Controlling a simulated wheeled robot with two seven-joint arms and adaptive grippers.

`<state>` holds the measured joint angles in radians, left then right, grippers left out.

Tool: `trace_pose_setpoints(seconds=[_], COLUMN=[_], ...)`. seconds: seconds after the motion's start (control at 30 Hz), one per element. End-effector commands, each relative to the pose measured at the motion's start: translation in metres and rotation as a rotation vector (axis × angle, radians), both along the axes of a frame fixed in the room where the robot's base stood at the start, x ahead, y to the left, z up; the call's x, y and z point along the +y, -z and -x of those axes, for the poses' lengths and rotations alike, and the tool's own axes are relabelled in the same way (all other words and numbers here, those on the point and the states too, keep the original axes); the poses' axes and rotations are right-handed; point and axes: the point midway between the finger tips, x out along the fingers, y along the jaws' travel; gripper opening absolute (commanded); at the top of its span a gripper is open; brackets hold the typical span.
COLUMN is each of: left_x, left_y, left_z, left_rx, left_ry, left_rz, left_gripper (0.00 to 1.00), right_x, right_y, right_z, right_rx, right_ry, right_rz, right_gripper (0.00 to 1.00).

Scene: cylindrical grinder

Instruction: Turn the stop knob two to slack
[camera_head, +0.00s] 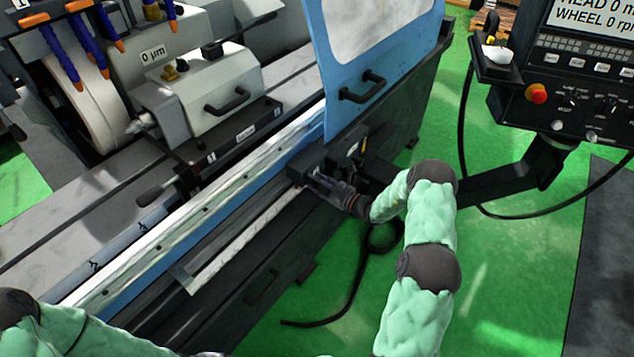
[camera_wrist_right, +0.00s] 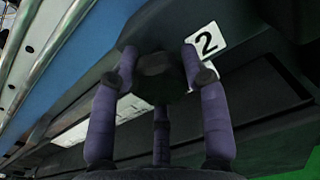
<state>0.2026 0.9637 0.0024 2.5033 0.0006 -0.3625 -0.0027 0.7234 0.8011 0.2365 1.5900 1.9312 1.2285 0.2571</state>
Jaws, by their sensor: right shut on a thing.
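Stop knob two is a dark knob (camera_wrist_right: 160,72) in the middle of the right wrist view, beside a white label with a black 2 (camera_wrist_right: 205,41). My right gripper (camera_wrist_right: 160,85) has its purple fingers around this knob and is shut on it. In the head view my right gripper (camera_head: 326,186) is at the dark stop block (camera_head: 308,164) on the front of the grinder, and the knob is hidden there. The knob's turn angle cannot be read. Of my left arm, only green-sleeved links show at the lower left; its gripper is not visible.
The grinder's blue door (camera_head: 335,100) with a black handle (camera_head: 362,88) stands just above the stop block. A control panel (camera_head: 575,85) with a red button (camera_head: 536,94) hangs at the right on a dark arm. A black cable (camera_head: 350,290) lies on the green floor.

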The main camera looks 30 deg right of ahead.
Motion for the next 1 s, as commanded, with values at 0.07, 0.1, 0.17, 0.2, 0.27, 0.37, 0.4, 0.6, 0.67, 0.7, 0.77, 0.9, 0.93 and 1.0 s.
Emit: trace_pose_setpoints(seconds=[0.07,0.1,0.17,0.2,0.27,0.37,0.4,0.6,0.67,0.7,0.77,0.9,0.93,1.0], left_x=[0.000,0.000,0.000,0.000,0.000,0.000,0.000,0.000,0.000,0.000,0.000,0.000,0.000,0.000], left_y=[0.004,0.005,0.008,0.009,0.012,0.017,0.019,0.029,0.033,0.035,0.039,0.049,0.051,0.056], left_z=[0.000,0.000,0.000,0.000,0.000,0.000,0.000,0.000,0.000,0.000,0.000,0.000,0.000,0.000], left_rx=[0.000,0.000,0.000,0.000,0.000,0.000,0.000,0.000,0.000,0.000,0.000,0.000,0.000,0.000], left_ry=[0.000,0.000,0.000,0.000,0.000,0.000,0.000,0.000,0.000,0.000,0.000,0.000,0.000,0.000], left_rz=[0.000,0.000,0.000,0.000,0.000,0.000,0.000,0.000,0.000,0.000,0.000,0.000,0.000,0.000], left_gripper=[0.40,0.40,0.40,0.40,0.40,0.40,0.40,0.40,0.40,0.40,0.40,0.40,0.40,0.40], right_x=[0.001,0.001,0.001,0.001,0.001,0.001,0.001,0.000,0.000,0.000,0.000,0.000,-0.001,-0.001], right_y=[0.005,0.005,0.005,0.005,0.006,0.006,0.006,0.006,0.007,0.007,0.007,0.007,0.007,0.008], right_z=[0.001,0.001,0.001,0.001,0.001,0.001,0.001,0.001,0.001,0.001,0.001,0.001,0.001,0.001], right_rx=[-0.012,-0.024,-0.042,-0.055,-0.077,-0.112,-0.128,-0.201,-0.221,-0.236,-0.257,-0.308,-0.319,-0.344], right_ry=[0.000,0.001,0.000,0.000,0.000,-0.001,-0.001,-0.001,-0.001,-0.001,-0.001,-0.001,-0.001,-0.001], right_rz=[0.045,0.073,0.120,0.152,0.203,0.292,0.327,0.503,0.556,0.591,0.645,0.767,0.793,0.854], right_gripper=[0.13,0.13,0.13,0.13,0.13,0.13,0.13,0.13,0.13,0.13,0.13,0.13,0.13,0.13])
